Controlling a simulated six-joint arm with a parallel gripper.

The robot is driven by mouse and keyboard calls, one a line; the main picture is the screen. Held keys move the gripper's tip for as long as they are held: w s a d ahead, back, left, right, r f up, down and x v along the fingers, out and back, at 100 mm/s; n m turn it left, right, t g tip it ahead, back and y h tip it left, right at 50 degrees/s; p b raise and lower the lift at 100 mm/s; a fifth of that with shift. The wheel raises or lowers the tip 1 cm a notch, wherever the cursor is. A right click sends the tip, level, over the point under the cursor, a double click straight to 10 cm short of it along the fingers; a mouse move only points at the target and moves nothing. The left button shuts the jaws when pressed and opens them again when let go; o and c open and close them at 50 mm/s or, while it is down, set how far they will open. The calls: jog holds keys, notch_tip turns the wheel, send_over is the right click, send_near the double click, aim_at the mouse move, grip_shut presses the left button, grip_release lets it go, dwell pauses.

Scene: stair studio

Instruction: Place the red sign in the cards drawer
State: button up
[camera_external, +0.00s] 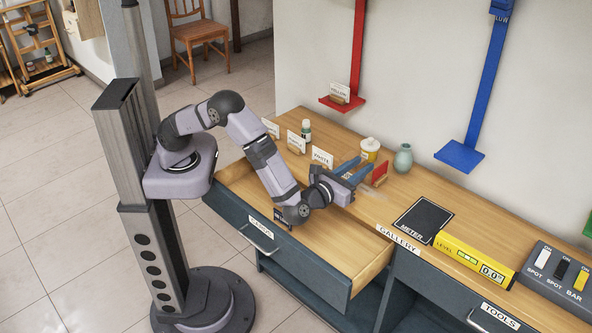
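The red sign (380,173) stands upright on the wooden counter, just beyond my fingertips and partly hidden by them. My gripper (361,171) reaches over the counter, pointing right toward the sign. Its two blue fingers look spread apart, with no object clearly between them; whether one touches the sign I cannot tell. The cards drawer (348,262), with a CARDS label on its front, is pulled open below my forearm.
White signs in wooden holders (322,157) stand left of my gripper. A black METER pad (423,219), yellow level (475,260) and switch box (560,275) lie right. The drawer's right part is clear.

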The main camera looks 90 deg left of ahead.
notch_tip(320, 180, up, 5)
jog(key=a+g+p, duration=0.2)
jog(key=a+f+g+h+p, duration=0.1)
jog(key=a+g+p, duration=0.2)
jog(key=a+f+n+g+h+p, duration=0.1)
jog(key=a+g+p, duration=0.1)
jog(key=a+g, duration=0.1)
jog(key=shift+w, duration=0.35)
jog(key=w+g+h+p, duration=0.1)
jog(key=p, duration=0.1)
jog(key=h+p, duration=0.2)
jog(key=shift+w+g+h, duration=0.3)
jog(key=shift+w+g, duration=0.1)
jog(key=w+d+r+h+p, duration=0.1)
jog(key=w+r+h+p, duration=0.1)
jog(key=w+h+p, duration=0.15)
jog(key=m+b, duration=0.1)
send_over(381, 167)
jog(key=s+d, duration=0.2)
jog(key=shift+h, duration=0.25)
notch_tip(381, 167, down, 5)
jog(key=shift+a+r, duration=0.1)
jog(key=shift+p+x, duration=1.6)
jog(key=shift+x, duration=2.3)
jog(key=shift+a+r, duration=0.1)
jog(key=shift+a, duration=0.05)
grip_shut()
